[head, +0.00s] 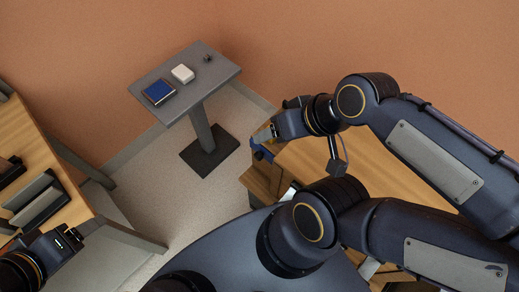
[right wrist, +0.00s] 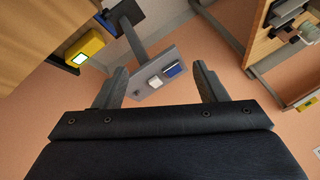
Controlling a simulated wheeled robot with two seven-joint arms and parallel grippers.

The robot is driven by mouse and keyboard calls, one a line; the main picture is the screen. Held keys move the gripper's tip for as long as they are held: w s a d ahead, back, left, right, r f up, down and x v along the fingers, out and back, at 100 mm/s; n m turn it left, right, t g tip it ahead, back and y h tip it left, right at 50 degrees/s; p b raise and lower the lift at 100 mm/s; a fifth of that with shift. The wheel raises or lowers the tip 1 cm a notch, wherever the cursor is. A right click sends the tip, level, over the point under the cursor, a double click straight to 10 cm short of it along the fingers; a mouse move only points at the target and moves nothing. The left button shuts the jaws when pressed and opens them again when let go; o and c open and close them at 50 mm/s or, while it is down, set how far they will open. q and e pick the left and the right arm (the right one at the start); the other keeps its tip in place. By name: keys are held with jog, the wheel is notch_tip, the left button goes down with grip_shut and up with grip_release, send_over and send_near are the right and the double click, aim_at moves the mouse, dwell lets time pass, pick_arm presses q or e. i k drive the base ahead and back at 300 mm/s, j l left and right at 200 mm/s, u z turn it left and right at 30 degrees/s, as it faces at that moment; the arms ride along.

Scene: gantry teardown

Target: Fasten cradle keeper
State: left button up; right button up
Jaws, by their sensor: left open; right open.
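I cannot pick out the cradle keeper for sure. Grey and dark slotted blocks (head: 38,203) lie on the wooden bench at the left in the head view. My left gripper (head: 70,238) is at the lower left, beside that bench's near edge; its fingertips are hard to make out. My right gripper (head: 268,135) is at the corner of the other wooden bench. In the right wrist view its two fingers (right wrist: 161,87) stand wide apart with nothing held between them. A yellow device with a lit screen (right wrist: 87,48) is by the wooden bench, left of the fingers.
A grey pedestal table (head: 150,82) stands at the back with a blue box (head: 159,92), a white box (head: 183,73) and a small dark item (head: 207,58). Open floor lies between the left bench (head: 22,130) and the right bench (head: 375,165). An orange wall closes the back.

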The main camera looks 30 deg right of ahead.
aim_at(261, 152)
jog(key=j+z, duration=0.1)
jog(key=z, duration=0.3)
jog(key=j+z, duration=0.15)
jog(key=z, duration=0.3)
jog(key=k+z, duration=0.1)
jog(key=z, duration=0.3)
